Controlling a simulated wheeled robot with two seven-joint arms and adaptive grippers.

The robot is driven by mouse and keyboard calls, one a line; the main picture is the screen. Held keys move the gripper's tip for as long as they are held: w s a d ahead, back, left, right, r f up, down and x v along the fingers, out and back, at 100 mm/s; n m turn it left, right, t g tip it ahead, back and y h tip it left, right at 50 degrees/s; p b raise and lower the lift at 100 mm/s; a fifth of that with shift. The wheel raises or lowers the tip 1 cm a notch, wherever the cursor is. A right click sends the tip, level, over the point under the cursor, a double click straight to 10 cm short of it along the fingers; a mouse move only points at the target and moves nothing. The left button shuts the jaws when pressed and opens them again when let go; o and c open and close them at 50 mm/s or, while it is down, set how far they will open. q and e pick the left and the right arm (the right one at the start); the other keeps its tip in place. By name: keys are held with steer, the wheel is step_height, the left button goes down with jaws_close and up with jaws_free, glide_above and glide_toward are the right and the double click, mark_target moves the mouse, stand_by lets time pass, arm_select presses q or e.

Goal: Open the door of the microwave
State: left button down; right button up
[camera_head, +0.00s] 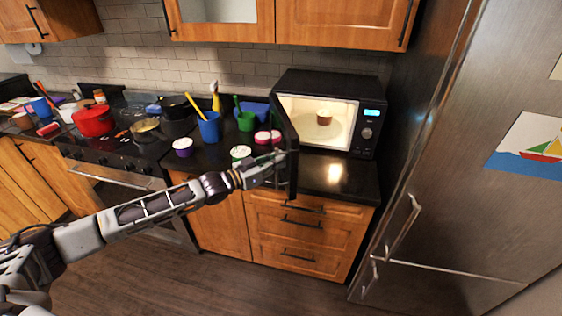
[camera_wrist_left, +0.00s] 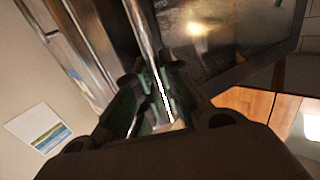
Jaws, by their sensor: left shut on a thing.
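The black microwave (camera_head: 365,92) stands on the counter with its lit inside showing. Its door (camera_head: 290,150) is swung far out toward me, seen nearly edge-on. A small brown cup (camera_head: 324,117) sits inside. My left gripper (camera_head: 280,165) is at the door's outer side, shut on its handle. In the left wrist view the gripper's fingers (camera_wrist_left: 150,112) close around a shiny bar, the handle (camera_wrist_left: 145,35), beside the dark door panel (camera_wrist_left: 225,35). The exact finger contact is dark and partly hidden. My right gripper is not in view.
Cups and tubs, including a blue cup (camera_head: 209,127) and a white-lidded tub (camera_head: 241,153), stand left of the door. A red pot (camera_head: 93,120) is on the stove. The fridge (camera_head: 470,170) stands at the right. The counter before the microwave is clear.

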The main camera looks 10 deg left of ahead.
arm_select(q)
steer(key=s+a+r+p, duration=0.1)
steer(key=a, duration=0.9)
steer(key=shift+s, duration=0.4)
steer(key=shift+a, duration=0.1)
steer(key=c, duration=1.7)
jaws_free()
steer(key=shift+o, duration=0.9)
steer(key=shift+w, duration=0.2)
steer(key=shift+f, duration=0.1)
steer(key=shift+s, duration=0.15)
